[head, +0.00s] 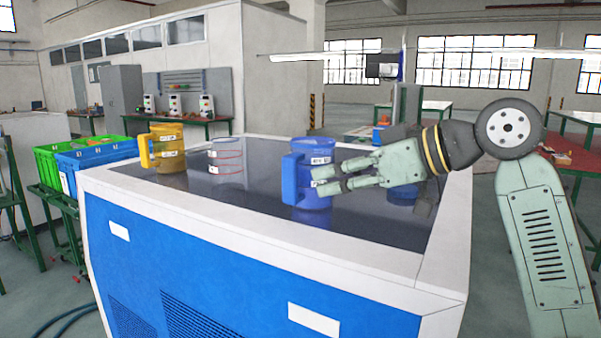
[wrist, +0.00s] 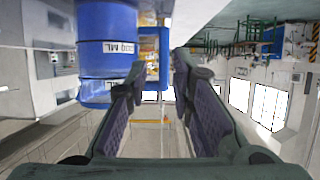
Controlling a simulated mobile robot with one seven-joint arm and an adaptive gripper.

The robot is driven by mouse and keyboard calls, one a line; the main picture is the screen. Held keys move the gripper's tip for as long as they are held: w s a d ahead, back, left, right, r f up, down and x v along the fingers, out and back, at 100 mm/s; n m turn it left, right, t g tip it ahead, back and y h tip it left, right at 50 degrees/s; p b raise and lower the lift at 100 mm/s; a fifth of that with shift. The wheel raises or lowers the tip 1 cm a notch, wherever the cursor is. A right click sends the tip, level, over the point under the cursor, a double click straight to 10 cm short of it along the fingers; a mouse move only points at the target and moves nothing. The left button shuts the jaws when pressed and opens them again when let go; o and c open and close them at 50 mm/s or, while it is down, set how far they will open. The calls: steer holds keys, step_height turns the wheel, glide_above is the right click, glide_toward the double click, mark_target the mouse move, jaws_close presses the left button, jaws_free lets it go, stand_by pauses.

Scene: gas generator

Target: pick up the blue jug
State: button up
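The blue jug (head: 318,158) stands upright on the dark top of the blue-and-white generator housing (head: 230,207), with its handle (head: 289,178) toward the left. My gripper (head: 318,181) reaches in from the right, and its fingers overlap the near side of the jug in the head view. In the wrist view my gripper (wrist: 155,80) is open and empty. There the blue jug (wrist: 105,30) is at the upper left, beside the left finger. Its handle (wrist: 154,40) shows beyond the gap between the fingertips. I cannot tell whether a finger touches the jug.
A yellow jug (head: 168,150) stands at the left of the same top, with a clear container (head: 229,160) beside it. A low blue object (head: 403,191) lies behind my gripper. A raised white rim (head: 200,218) edges the top. Green (head: 60,165) and blue (head: 98,153) crates stand left.

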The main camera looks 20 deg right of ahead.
mark_target(297, 184)
steer(key=x, duration=0.3)
steer(key=shift+w+a+f+p, duration=0.1)
steer(key=shift+w+a+p, duration=0.15)
steer(key=shift+a+p, duration=0.15)
steer(key=p+x, duration=0.1)
steer(key=x, duration=0.1)
steer(key=p+x, duration=0.1)
steer(key=x, duration=0.1)
steer(key=shift+a, duration=0.2)
steer(key=shift+w+a+f, duration=0.1)
steer(key=shift+w+a, duration=0.1)
steer(key=shift+w, duration=0.2)
jaws_close()
